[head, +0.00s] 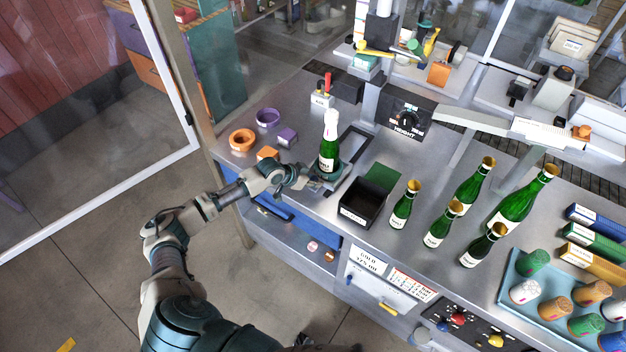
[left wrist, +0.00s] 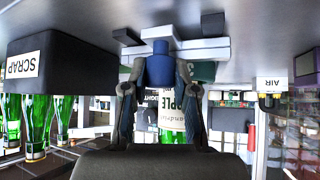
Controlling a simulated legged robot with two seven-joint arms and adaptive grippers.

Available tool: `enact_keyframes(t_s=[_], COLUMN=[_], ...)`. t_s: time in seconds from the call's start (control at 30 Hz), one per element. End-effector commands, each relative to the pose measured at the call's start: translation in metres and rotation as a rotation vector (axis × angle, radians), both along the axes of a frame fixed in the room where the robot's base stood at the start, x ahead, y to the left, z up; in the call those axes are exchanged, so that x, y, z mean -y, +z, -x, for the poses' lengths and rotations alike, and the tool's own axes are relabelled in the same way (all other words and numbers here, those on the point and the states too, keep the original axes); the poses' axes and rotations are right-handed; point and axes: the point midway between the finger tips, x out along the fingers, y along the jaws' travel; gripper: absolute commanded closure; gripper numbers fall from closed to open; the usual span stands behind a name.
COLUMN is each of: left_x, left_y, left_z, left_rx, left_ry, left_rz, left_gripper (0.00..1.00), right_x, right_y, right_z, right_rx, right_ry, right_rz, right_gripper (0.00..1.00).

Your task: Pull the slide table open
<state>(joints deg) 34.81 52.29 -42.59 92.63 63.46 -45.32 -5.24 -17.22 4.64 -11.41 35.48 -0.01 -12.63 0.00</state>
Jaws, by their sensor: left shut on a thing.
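The slide table (head: 340,172) is a dark green-grey plate on the metal bench, beside a dark-framed slot. A green bottle with a white top (head: 329,140) stands upright on it. My left gripper (head: 303,178) is at the bench's front edge, just in front of the plate. In the left wrist view, which is upside down, the gripper (left wrist: 160,95) has its fingers on both sides of a blue handle (left wrist: 160,68) and is shut on it. The handle joins a light grey piece. The bottle's label (left wrist: 172,130) shows behind the fingers. My right gripper is not in view.
A black scrap bin (head: 362,205) stands close right of the slide table, with several green bottles (head: 440,225) beyond. Orange and purple rings (head: 242,139) lie to the left. A height-knob panel (head: 405,118) stands behind. The floor before the bench is clear.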

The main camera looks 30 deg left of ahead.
Motion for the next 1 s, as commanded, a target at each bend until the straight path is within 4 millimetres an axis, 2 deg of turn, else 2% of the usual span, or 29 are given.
enact_keyframes(t_s=[0.27, 0.3, 0.4, 0.77, 1.0], left_x=[-0.001, -0.001, -0.001, -0.003, -0.02], left_y=[0.004, 0.004, 0.003, 0.004, 0.035], left_z=[-0.001, -0.001, -0.001, 0.002, 0.029], left_rx=[0.009, 0.009, 0.007, 0.003, 0.004], left_ry=[0.001, 0.001, 0.0, 0.001, 0.001], left_rz=[0.001, 0.001, 0.001, 0.001, -0.002], left_gripper=[1.0, 0.67, 0.47, 0.47, 0.47], right_x=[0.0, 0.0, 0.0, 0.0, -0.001], right_y=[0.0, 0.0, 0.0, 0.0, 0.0], right_z=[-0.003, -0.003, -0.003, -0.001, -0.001], right_rx=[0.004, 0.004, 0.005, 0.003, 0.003], right_ry=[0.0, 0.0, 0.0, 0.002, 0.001], right_rz=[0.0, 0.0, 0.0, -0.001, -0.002], right_gripper=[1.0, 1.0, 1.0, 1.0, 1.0])
